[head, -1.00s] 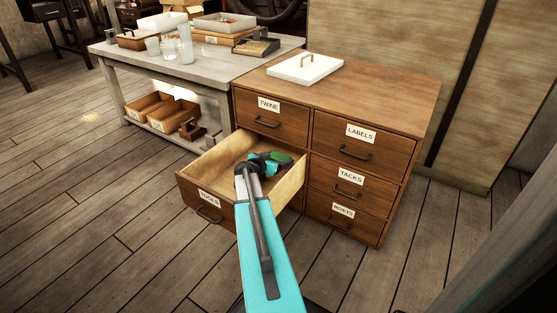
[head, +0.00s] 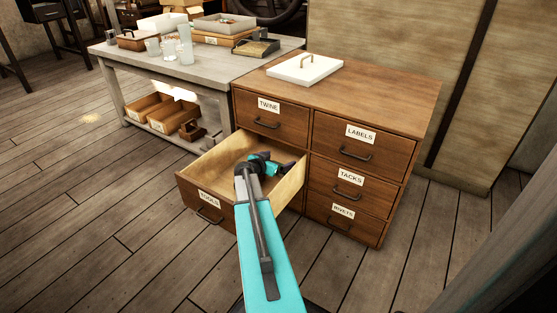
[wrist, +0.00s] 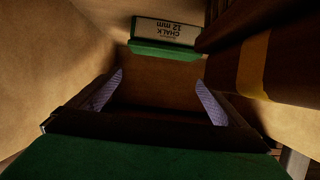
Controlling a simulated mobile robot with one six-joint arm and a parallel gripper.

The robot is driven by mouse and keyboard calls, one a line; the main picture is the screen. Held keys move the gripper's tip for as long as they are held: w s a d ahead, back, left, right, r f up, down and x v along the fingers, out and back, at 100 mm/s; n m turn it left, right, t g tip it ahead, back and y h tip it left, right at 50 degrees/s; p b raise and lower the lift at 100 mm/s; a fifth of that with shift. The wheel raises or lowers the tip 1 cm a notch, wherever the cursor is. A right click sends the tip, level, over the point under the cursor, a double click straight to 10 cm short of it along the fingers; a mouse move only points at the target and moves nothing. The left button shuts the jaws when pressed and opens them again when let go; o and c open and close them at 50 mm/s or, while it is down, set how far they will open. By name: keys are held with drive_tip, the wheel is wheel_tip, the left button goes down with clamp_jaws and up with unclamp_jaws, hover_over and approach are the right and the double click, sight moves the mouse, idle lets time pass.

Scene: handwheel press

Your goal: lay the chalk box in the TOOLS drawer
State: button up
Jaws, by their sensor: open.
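The chalk box (wrist: 166,33), pale with a green edge and a label reading CHALK 12 mm upside down, shows at the top of the wrist view, beyond the fingers and apart from them. It is hidden in the head view. My gripper (head: 283,168) is inside the pulled-out TOOLS drawer (head: 208,200), seen from above. In the wrist view my gripper (wrist: 161,98) has its purple finger pads wide apart with nothing between them. A large green surface (wrist: 140,160) fills the bottom of the wrist view; I cannot tell what it belongs to.
A dark brown shape with a yellow band (wrist: 253,65) lies at the right of the wrist view. The cabinet's LABELS drawer (head: 362,147) and the others are shut. A white lid-like panel with a handle (head: 304,69) lies on top. A grey workbench (head: 130,62) stands left.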

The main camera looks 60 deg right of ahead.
drive_tip(key=shift+r+p, duration=0.6)
drive_tip(key=shift+p, duration=0.25)
drive_tip(key=p+v, duration=0.2)
drive_tip(key=v, duration=1)
drive_tip(key=shift+p, duration=0.3)
drive_tip(key=shift+f, duration=0.1)
